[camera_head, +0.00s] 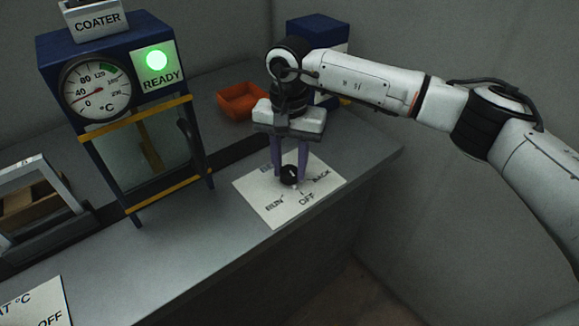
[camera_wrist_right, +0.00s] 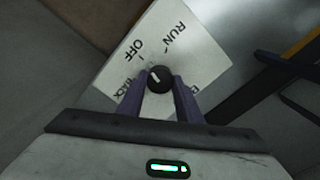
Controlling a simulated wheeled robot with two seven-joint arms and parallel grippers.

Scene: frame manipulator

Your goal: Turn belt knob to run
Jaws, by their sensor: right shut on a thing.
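The black belt knob (camera_head: 290,176) sits on a white label plate (camera_head: 262,196) marked RUN, OFF and BACK, on the grey bench. My right gripper (camera_head: 290,168) comes down from above with its purple fingers on either side of the knob, shut on it. The right wrist view also shows the knob (camera_wrist_right: 159,77) between the fingertips, with a short white pointer mark on top. I cannot tell for sure which word the mark points to. My left gripper is not in view.
The blue coater (camera_head: 128,95) stands left of the plate, with a dial and a green READY light. An orange tray (camera_head: 240,102) lies behind. A grey frame (camera_head: 40,200) and another label plate (camera_head: 38,305) are at left. The bench's front edge runs close to the knob plate.

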